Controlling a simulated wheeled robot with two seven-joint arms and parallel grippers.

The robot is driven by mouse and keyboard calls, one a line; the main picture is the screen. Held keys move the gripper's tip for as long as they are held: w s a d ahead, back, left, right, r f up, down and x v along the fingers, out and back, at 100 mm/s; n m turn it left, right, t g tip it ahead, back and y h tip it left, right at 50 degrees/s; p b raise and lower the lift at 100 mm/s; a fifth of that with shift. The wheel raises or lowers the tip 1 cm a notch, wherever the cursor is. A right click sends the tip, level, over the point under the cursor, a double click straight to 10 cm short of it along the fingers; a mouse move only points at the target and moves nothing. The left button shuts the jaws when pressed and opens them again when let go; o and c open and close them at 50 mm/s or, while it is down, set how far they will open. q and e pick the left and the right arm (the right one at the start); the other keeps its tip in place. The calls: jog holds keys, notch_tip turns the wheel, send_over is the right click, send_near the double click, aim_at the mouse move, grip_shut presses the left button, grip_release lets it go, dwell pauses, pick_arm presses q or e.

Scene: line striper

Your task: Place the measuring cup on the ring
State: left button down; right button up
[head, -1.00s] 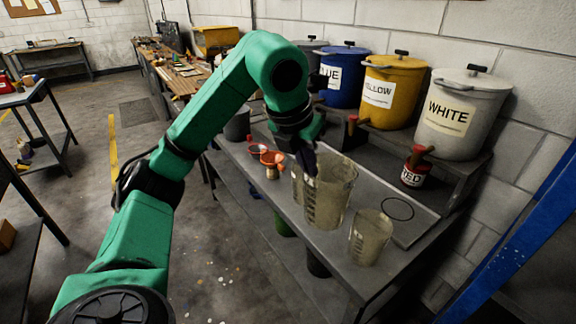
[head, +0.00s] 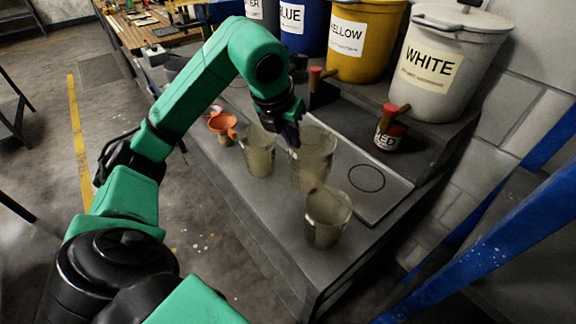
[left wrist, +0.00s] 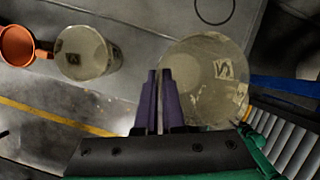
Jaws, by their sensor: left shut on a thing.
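Three clear measuring cups are in the head view: a left one (head: 257,150), a large middle one (head: 314,160) and a front one (head: 327,218). My left gripper (head: 291,137) is at the left rim of the large middle cup, shut on its wall. In the left wrist view the fingers (left wrist: 160,100) are close together against the large cup (left wrist: 208,75), with a second cup (left wrist: 85,53) to their left. I cannot tell whether the held cup is clear of the table. The black ring (head: 366,178) lies empty on a flat grey board, right of the cups. My right gripper is not in view.
A blue post (head: 490,235) rises at the right.

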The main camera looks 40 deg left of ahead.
pick_arm(q)
notch_tip(320, 180, down, 10)
jog(key=c, duration=1)
grip_release()
jog(key=shift+w+r, duration=0.15)
jog(key=shift+r, duration=0.05)
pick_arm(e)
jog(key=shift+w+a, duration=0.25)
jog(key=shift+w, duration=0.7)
